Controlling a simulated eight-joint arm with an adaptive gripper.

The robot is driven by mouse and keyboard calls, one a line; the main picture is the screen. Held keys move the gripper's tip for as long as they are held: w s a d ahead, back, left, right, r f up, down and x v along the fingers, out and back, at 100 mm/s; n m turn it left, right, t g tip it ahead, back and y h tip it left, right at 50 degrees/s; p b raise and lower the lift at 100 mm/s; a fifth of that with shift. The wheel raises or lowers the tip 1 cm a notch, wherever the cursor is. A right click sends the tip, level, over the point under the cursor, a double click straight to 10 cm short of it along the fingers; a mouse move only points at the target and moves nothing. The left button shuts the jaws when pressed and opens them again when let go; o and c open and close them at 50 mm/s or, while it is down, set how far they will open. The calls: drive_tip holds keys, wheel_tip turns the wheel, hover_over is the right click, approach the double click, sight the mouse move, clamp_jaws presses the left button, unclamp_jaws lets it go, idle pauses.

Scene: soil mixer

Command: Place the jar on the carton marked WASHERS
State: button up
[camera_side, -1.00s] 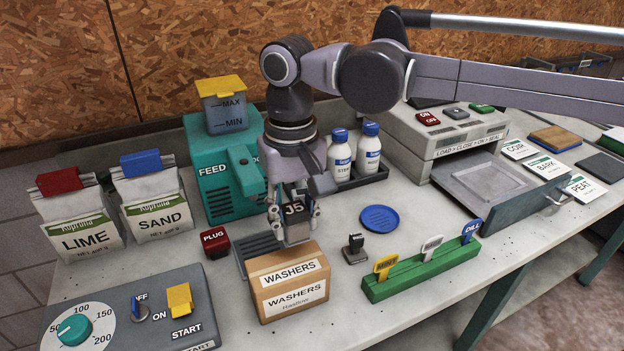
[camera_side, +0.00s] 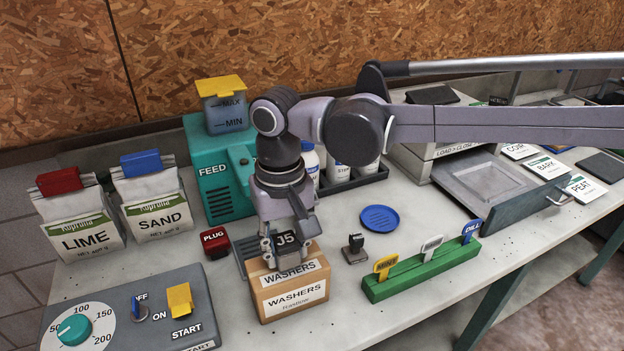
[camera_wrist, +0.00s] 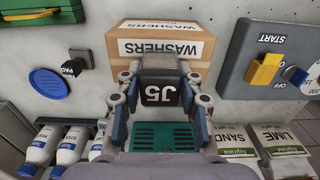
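The dark jar marked J5 (camera_side: 287,239) is between the fingers of my gripper (camera_side: 284,252), upright, over the top of the carton marked WASHERS (camera_side: 296,297). My gripper points down and is shut on the jar. Its base overlaps the carton's top in the side view; I cannot tell whether it touches. In the wrist view the jar (camera_wrist: 161,94) sits between the two fingers (camera_wrist: 160,100), with the carton (camera_wrist: 160,30) just beyond it. The jar covers part of the carton's top, and its rear side is hidden.
A red PLUG block (camera_side: 215,242) stands left of the carton, and a black stamp (camera_side: 355,249) stands to its right. A green rack with tags (camera_side: 425,268) and a blue dish (camera_side: 380,218) lie further right. The control panel (camera_side: 135,310) is at front left.

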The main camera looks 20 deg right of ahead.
sight(285, 240)
drive_tip(key=o, duration=0.4)
wheel_tip(285, 240, up, 12)
drive_tip(key=w+d+t, duration=0.1)
drive_tip(key=d, duration=0.9)
drive_tip(key=s+d+f+t, duration=0.2)
drive_tip(key=s+d+f, duration=0.1)
drive_tip(key=d, duration=0.5)
drive_tip(key=s+d+f+t, duration=0.2)
drive_tip(key=s+d+f, duration=0.2)
drive_tip(key=d+f, duration=0.2)
drive_tip(key=s+d+f+t, duration=0.2)
drive_tip(key=s+d+f, duration=0.2)
drive_tip(key=d, duration=0.6)
drive_tip(key=shift+d+f, duration=0.15)
drive_tip(key=shift+d, duration=0.1)
